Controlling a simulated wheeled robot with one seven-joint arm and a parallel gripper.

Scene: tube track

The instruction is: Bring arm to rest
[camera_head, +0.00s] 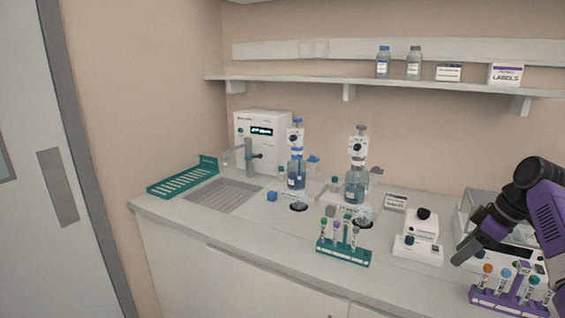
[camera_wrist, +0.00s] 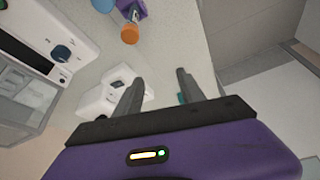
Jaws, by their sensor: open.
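My gripper (camera_head: 463,252) is at the right of the head view, above the counter and to the left of the purple rack. In the wrist view, my gripper (camera_wrist: 160,82) shows two grey fingers spread apart with nothing between them. The fingers appear clear of the things below. My purple and black arm comes in from the right edge of the head view.
A purple tube rack (camera_head: 507,302) with capped tubes stands near the front edge below my arm. A green tube rack (camera_head: 343,256) and small white devices (camera_head: 418,246) stand to its left. Dispenser bottles (camera_head: 355,183) stand behind. The counter's left front (camera_head: 200,225) is clear.

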